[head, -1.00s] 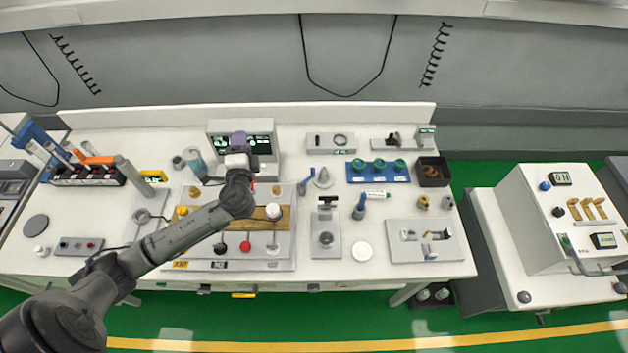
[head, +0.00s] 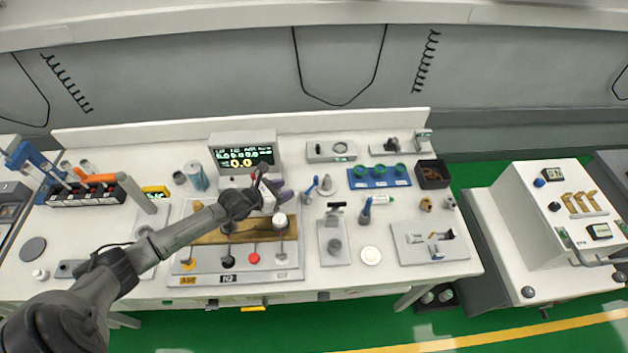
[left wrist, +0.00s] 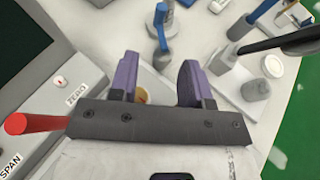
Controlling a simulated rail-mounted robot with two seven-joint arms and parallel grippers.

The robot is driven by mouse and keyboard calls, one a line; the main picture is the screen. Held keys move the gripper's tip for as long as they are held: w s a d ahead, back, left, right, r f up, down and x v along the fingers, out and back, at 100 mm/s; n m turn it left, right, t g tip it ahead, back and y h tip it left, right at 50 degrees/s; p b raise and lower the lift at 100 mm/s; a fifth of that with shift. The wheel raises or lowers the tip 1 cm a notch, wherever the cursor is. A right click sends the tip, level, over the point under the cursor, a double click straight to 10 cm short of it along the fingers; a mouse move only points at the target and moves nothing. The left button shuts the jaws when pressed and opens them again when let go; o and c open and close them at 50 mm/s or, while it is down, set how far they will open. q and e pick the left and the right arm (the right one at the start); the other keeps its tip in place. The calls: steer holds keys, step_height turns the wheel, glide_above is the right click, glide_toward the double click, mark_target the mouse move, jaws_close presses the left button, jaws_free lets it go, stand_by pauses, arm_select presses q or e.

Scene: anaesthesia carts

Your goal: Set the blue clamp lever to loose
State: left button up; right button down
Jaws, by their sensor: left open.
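My left gripper (head: 276,190) has purple fingers and is above the bench, in front of the display unit. In the left wrist view its fingers (left wrist: 158,82) are apart with nothing held between them. A small blue lever (head: 310,188) on a pale base stands just right of the gripper. In the left wrist view this blue lever (left wrist: 161,28) stands beyond the fingers, apart from them. A second, thicker blue handle (head: 366,208) stands further right, also in the left wrist view (left wrist: 252,18). I cannot tell for certain which is the clamp lever. My right gripper is out of view.
A white cone (head: 326,187) stands close to the small blue lever. The display unit (head: 244,158) is behind my gripper. A panel with coloured knobs (head: 240,280) lies below the arm. A grey press-like fixture (head: 334,242) and a white disc (head: 371,256) are to the right.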

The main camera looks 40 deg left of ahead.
arm_select(q)
steer(key=b+x, duration=0.4)
steer(key=x, duration=0.7)
steer(key=shift+w+f, duration=0.15)
steer(key=shift+w, duration=0.2)
steer(key=shift+w+d+f+b, duration=0.15)
steer(key=shift+w+d+b, duration=0.1)
steer(key=shift+w+b, duration=0.35)
